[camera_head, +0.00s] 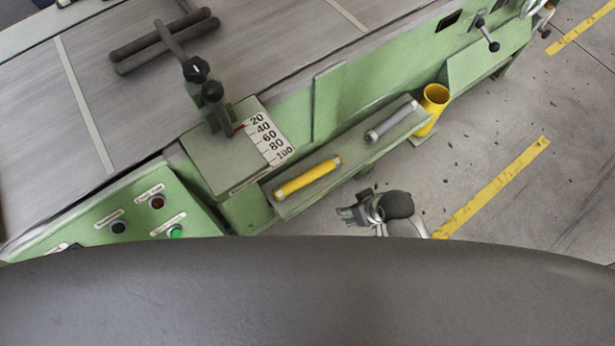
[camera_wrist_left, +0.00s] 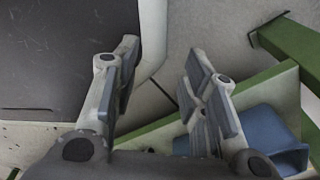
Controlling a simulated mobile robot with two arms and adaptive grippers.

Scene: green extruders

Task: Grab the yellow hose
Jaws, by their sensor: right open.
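The yellow hose (camera_head: 308,177) is a short yellow tube lying on a narrow green shelf (camera_head: 345,155) on the machine's side, in the head view. My right gripper (camera_head: 350,211) is open, just below and to the right of the hose and apart from it, beyond the shelf's edge. My left gripper (camera_wrist_left: 158,90) shows in the left wrist view with its two fingers apart and nothing between them. The hose does not show in the left wrist view.
A grey tube (camera_head: 391,121) lies on the same shelf, right of the hose. A yellow cup (camera_head: 432,103) is at the shelf's far end. A lever (camera_head: 213,95) and scale plate rise left of the shelf. Free floor lies to the right. My dark body covers the bottom.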

